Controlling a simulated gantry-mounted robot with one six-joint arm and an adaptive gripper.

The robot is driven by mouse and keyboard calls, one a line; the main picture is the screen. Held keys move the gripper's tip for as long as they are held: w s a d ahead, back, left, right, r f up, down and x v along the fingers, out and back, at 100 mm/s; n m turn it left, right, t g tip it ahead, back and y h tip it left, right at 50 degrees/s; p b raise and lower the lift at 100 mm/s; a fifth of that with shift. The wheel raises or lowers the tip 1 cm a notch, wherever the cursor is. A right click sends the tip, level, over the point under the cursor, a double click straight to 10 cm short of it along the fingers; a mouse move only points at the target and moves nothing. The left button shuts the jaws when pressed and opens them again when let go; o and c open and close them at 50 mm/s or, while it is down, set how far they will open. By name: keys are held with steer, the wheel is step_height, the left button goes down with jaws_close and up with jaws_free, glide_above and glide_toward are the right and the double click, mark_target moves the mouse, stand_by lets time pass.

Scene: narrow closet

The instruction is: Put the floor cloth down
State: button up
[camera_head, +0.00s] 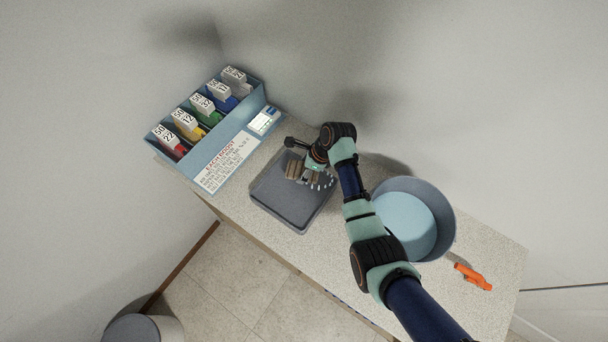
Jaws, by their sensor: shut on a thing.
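My gripper (310,174) is over the upper right part of a dark grey tray (280,208) on the speckled counter. Part of the cloth is hidden by the gripper. I cannot tell whether the cloth touches the tray floor.
A blue rack (215,145) with numbered, coloured compartments stands left of the tray. A round blue-grey tub (446,215) holding light blue liquid stands on the right, partly behind my arm. An orange spray-like object (472,277) lies beyond it. A bin (145,329) stands on the floor.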

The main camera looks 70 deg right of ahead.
steer(key=shift+f+b, duration=0.35)
steer(key=shift+f, duration=1.75)
steer(key=shift+f, duration=0.1)
steer(key=o, duration=1)
steer(key=p+v, duration=0.2)
steer(key=v, duration=1)
